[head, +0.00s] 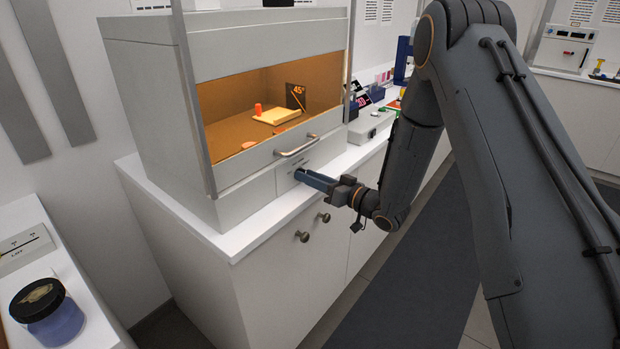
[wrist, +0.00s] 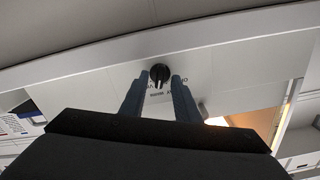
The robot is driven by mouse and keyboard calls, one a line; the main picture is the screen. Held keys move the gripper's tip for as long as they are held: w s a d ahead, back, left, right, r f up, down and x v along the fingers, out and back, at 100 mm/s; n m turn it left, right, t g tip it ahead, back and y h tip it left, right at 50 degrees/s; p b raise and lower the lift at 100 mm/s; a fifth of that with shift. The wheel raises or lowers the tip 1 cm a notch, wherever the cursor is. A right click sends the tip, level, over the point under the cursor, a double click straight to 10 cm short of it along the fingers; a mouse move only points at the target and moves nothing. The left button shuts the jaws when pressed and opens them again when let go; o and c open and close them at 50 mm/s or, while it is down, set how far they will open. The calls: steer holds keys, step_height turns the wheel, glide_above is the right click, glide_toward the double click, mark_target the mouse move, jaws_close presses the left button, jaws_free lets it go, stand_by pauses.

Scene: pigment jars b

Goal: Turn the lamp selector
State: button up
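The lamp selector is a small round black knob (wrist: 159,74) with a white pointer line, on the pale front panel of the cabinet. In the wrist view it sits between the tips of my gripper (wrist: 159,80), with a narrow gap on each side. The fingers are apart and hold nothing. I cannot tell how far the tips reach past the knob. In the head view my gripper (head: 299,175) points at the panel below the handle, and it hides the knob there.
The cabinet (head: 140,95) has a metal handle (head: 297,146) just above my gripper. Its orange-lit chamber holds a yellow block (head: 278,117) and a red piece (head: 258,109). A grey box (head: 371,125) stands to the right. A blue jar (head: 52,318) stands at lower left.

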steer(key=b+v, duration=0.2)
steer(key=v, duration=0.5)
steer(key=shift+s+d, duration=0.2)
steer(key=shift+d, duration=0.15)
steer(key=s+d+f+m+g+h, duration=0.2)
steer(key=s+d+m+h, duration=0.15)
steer(key=d+h, duration=0.85)
steer(key=s+d+r+m+g+h, duration=0.1)
steer(key=s+g, duration=0.3)
steer(key=s, duration=0.8)
steer(key=s+r+m+g+h, duration=0.1)
steer(key=s+g, duration=0.3)
steer(key=s, duration=0.8)
steer(key=shift+s+d+m, duration=0.3)
steer(key=shift+d+m, duration=0.1)
steer(key=shift+m, duration=0.05)
